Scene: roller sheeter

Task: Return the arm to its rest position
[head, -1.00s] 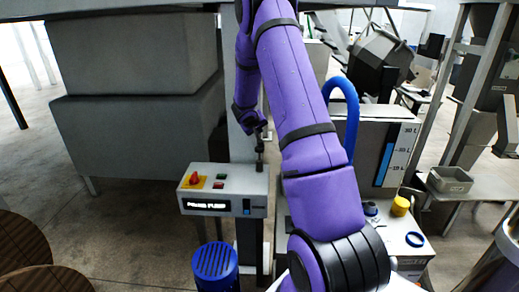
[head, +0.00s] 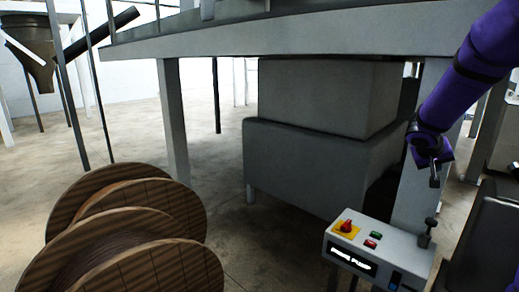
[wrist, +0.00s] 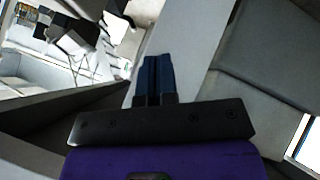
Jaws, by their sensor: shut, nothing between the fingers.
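My purple arm (head: 476,70) comes in from the upper right in the head view and bends down at the wrist. My gripper (head: 434,182) points down, above the right end of a grey control box labelled "POWER PUMP" (head: 365,268), and stands apart from it. In the wrist view the dark blue fingers of my gripper (wrist: 155,70) lie side by side, shut, with nothing held.
The control box carries a red knob on yellow (head: 347,227), a green button and a red button. Large grey blocks (head: 315,160) stand behind it under a raised platform (head: 330,40). Several wooden cable reels (head: 150,265) are at the lower left. Open floor lies between.

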